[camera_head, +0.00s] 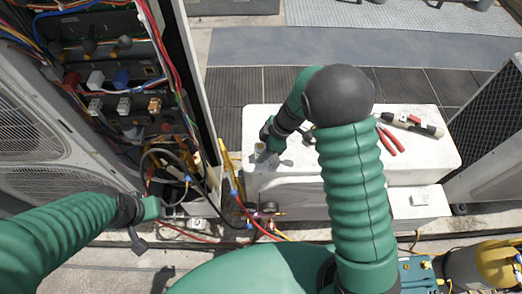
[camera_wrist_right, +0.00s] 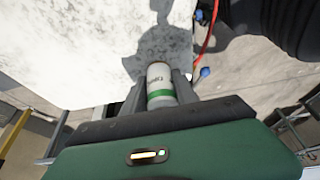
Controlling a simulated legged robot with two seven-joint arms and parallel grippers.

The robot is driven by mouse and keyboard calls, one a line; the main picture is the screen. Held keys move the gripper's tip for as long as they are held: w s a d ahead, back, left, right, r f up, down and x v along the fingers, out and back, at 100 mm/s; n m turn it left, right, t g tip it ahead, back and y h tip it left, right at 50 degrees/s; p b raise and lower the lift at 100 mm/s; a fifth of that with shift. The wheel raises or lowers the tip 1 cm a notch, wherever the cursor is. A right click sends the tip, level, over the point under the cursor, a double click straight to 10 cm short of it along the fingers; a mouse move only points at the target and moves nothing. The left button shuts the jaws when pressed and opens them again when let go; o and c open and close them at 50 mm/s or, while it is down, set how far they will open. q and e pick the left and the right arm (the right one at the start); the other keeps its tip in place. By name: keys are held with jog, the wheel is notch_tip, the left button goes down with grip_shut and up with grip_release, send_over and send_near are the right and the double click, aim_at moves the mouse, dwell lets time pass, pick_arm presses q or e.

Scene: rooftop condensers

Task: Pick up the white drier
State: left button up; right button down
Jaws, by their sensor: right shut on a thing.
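The white drier (camera_wrist_right: 160,82), a small white cylinder with a green band and dark lettering, is between the two fingers of my right gripper (camera_wrist_right: 160,92) in the right wrist view. The fingers are shut on its sides. In the head view my right gripper (camera_head: 264,148) is low over the left end of the white unit top (camera_head: 420,160), and a bit of the drier (camera_head: 260,147) shows there. I cannot tell whether the drier still touches the surface. My left gripper (camera_head: 148,208) is beside the open electrical cabinet, near its cables; its fingers are not clear.
Red-handled pliers (camera_head: 390,140) and a white-and-dark tool (camera_head: 412,124) lie on the unit top. The open cabinet (camera_head: 110,90) with loose wires stands at the left. Red, blue and yellow hoses (camera_head: 240,205) run between it and the unit. A yellow tank (camera_head: 497,264) is at lower right.

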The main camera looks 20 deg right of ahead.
aim_at(262, 145)
notch_tip(262, 145, up, 4)
jog(key=shift+w+f, duration=0.1)
jog(key=s+a+r+b, duration=0.1)
jog(key=s+a+b, duration=0.2)
jog(key=s, duration=1.3)
jog(key=c, duration=1.5)
grip_release()
jog(key=shift+w+r, duration=0.1)
jog(key=shift+d, duration=0.1)
grip_shut()
